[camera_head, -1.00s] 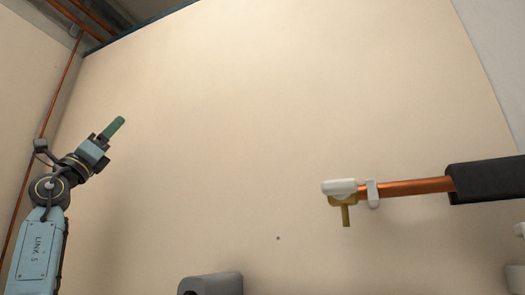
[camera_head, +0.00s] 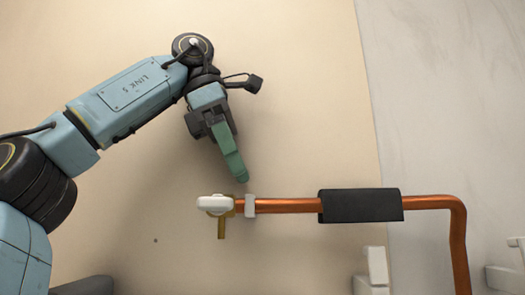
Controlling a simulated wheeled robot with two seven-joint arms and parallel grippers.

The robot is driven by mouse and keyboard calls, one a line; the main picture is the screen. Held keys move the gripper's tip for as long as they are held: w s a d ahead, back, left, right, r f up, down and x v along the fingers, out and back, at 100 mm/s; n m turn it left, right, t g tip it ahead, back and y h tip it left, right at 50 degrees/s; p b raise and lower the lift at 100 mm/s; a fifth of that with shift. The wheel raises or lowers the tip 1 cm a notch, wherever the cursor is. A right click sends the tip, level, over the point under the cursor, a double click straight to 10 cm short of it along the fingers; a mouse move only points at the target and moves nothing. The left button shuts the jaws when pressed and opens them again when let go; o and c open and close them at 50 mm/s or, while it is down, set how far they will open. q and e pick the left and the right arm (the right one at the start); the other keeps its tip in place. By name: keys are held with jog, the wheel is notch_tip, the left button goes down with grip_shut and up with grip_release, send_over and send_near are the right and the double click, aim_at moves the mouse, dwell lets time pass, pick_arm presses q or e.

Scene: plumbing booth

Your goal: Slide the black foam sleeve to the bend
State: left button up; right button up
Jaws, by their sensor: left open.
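The black foam sleeve (camera_head: 360,205) sits around the horizontal run of the copper pipe (camera_head: 290,206). Bare copper shows on both sides of it. To its right the pipe turns down at the bend (camera_head: 459,203), and a stretch of bare pipe lies between sleeve and bend. My left gripper (camera_head: 238,170) has green fingers pointing down and slightly right. It is open and empty, just above the pipe's left end and apart from the sleeve. The gap between its fingers is hard to see from this side. My right gripper is not in view.
A white-handled brass valve (camera_head: 215,204) ends the pipe at left, with a white clip (camera_head: 250,206) beside it. White fittings (camera_head: 375,268) stand below the sleeve and at the lower right edge. A grey object (camera_head: 85,286) is at the bottom left.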

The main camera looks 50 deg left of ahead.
aim_at(382, 194)
pick_arm(q)
jog(key=shift+w+d+f+g, duration=0.2)
jog(key=shift+w+f+g, duration=0.1)
jog(key=shift+w, duration=0.1)
jog(key=w+d+p, duration=0.1)
jog(key=w+d, duration=0.2)
jog(key=w, duration=0.1)
jog(key=w+d+p, duration=0.1)
jog(key=w+d, duration=0.3)
jog(key=shift+w+d+r, duration=0.1)
jog(key=shift+w, duration=0.1)
jog(key=x, duration=0.3)
jog(key=shift+w+d+f, duration=0.15)
jog(key=shift+f, duration=0.05)
jog(key=shift+x, duration=0.8)
jog(key=c, duration=1.1)
jog(key=shift+w+d, duration=1.2)
jog(key=shift+w, duration=0.25)
jog(key=shift+w+d, duration=1.2)
jog(key=shift+w, duration=0.25)
